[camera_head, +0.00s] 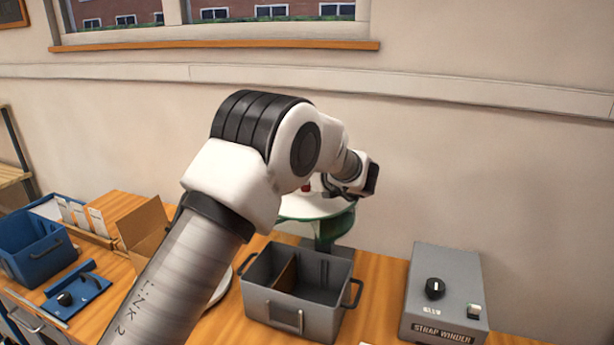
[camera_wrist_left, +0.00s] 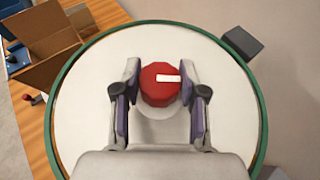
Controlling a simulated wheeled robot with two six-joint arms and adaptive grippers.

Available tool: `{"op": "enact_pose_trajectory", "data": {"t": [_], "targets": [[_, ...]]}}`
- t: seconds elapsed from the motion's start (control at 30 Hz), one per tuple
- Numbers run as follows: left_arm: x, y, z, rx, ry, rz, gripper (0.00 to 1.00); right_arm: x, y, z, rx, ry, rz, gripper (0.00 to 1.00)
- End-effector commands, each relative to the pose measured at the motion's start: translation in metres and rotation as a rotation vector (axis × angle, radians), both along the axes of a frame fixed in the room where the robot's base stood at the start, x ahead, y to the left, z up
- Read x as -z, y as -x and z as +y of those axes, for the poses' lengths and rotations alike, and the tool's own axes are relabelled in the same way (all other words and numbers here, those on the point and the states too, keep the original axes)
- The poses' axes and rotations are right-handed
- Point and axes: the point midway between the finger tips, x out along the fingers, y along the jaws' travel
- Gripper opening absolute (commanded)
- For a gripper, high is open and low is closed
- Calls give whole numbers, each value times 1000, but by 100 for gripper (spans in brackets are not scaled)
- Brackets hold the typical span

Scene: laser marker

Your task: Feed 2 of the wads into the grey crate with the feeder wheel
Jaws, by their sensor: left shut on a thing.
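The feeder wheel (camera_head: 318,207) stands behind the grey crate, a pale disc with a green rim, partly hidden by my arm. The left wrist view shows the disc (camera_wrist_left: 88,110) from above with a red knob (camera_wrist_left: 158,86) at its middle, bearing a white mark pointing right. My left gripper (camera_wrist_left: 160,90) is shut on this knob, one finger on each side. In the head view the left gripper (camera_head: 345,190) is above the disc. The grey crate (camera_head: 278,310) is open, with a brown divider; no contents show. I can make out no wads. My right gripper is out of view.
A grey strap winder box (camera_head: 445,290) stands right of the crate. At left are a blue bin (camera_head: 35,250), a blue plate with a black knob (camera_head: 75,293) and an open cardboard box (camera_head: 143,230). My left arm crosses the middle of the head view.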

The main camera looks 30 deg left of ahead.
Motion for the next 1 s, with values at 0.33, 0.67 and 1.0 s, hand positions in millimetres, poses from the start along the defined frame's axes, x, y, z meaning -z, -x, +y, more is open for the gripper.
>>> {"op": "enact_pose_trajectory", "data": {"t": [0.33, 0.67, 1.0], "targets": [[-1, 0, 1, -20, -1, -2, 0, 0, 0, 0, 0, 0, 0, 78], [-1, 0, 1, -19, -1, -3, 68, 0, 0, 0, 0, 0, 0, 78], [-6, 4, -10, -16, -3, -1, 68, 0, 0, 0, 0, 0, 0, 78]]}}
